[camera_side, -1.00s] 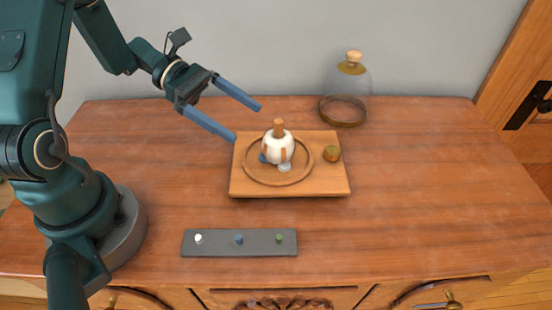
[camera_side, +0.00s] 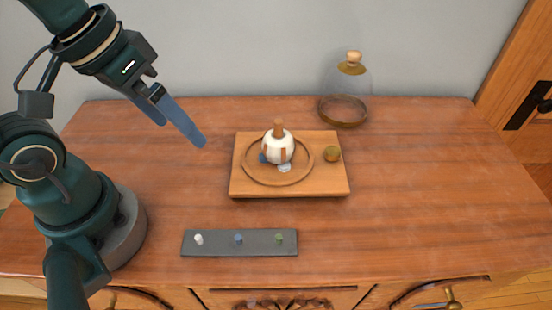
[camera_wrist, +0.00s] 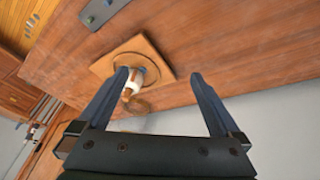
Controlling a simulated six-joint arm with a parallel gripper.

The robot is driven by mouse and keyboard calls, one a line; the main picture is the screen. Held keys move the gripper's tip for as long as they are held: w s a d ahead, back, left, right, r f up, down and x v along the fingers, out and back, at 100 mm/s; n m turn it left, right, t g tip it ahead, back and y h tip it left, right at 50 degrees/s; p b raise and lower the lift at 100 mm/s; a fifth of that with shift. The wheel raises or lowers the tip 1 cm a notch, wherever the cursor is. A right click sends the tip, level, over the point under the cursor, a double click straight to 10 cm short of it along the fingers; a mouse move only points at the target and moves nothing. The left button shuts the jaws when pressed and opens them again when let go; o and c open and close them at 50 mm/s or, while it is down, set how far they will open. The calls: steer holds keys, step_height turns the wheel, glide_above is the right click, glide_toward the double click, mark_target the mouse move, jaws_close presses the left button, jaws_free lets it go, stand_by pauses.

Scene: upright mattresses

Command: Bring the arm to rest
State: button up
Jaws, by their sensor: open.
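My gripper (camera_side: 182,118) hangs in the air above the left part of the wooden table, left of the wooden board and apart from everything. Its two blue fingers point down and to the right. In the wrist view my gripper (camera_wrist: 158,75) shows its fingers wide apart with nothing held between them.
A glass dome with a wooden knob (camera_side: 353,62) stands behind. A grey strip with three buttons (camera_side: 218,245) lies in front. The table's right side is clear.

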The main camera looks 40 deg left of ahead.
steer(key=shift+a+r+m+t+y, duration=0.4)
steer(key=shift+r+m+t, duration=0.2)
steer(key=shift+m+t, duration=0.15)
stand_by(0.7)
